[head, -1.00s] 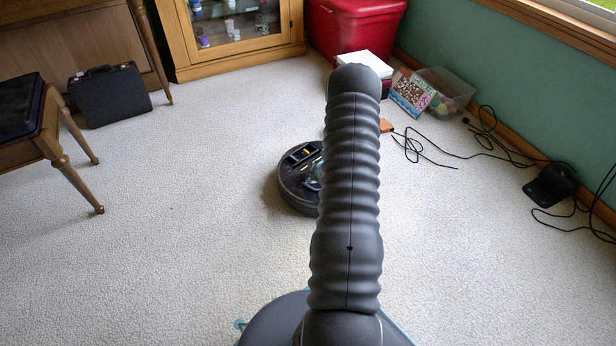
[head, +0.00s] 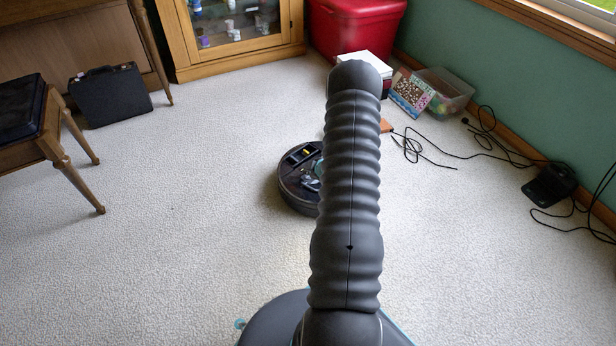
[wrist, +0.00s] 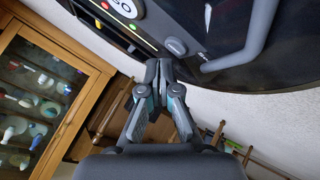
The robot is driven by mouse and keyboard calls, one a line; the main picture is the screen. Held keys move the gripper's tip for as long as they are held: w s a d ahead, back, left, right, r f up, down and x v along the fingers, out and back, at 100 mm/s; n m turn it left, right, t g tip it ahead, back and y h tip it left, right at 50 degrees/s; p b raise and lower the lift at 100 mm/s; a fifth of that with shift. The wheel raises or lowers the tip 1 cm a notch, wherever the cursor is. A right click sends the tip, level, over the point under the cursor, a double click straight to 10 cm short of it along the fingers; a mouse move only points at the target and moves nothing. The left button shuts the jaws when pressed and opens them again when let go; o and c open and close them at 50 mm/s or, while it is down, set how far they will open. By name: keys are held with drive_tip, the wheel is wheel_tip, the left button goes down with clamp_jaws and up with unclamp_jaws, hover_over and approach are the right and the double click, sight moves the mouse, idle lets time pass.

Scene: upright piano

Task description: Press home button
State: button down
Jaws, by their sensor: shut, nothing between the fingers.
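A round black robot vacuum (head: 292,190) lies on the carpet, partly hidden behind my arm in the head view. Its top (wrist: 215,15) fills the upper part of the wrist view. That top shows a grey oval button (wrist: 175,46), a round button with a white face (wrist: 123,7), small red, yellow and green marks and a curved grey handle (wrist: 248,38). I cannot read which button is marked home. My gripper (wrist: 160,66) is shut and empty. Its fingertips are just below the oval button in the picture; whether they touch the vacuum I cannot tell.
A piano bench (head: 25,125) and a black case (head: 110,95) stand at the left. A glass cabinet (head: 240,60), a red bin (head: 352,28) and a clear box (head: 448,92) are at the back. Cables (head: 490,140) lie at the right. Carpet around the vacuum is mostly clear.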

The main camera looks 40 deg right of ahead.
drive_tip(key=shift+r, duration=0.15)
drive_tip(key=shift+r+p, duration=1.65)
drive_tip(key=shift+r, duration=0.75)
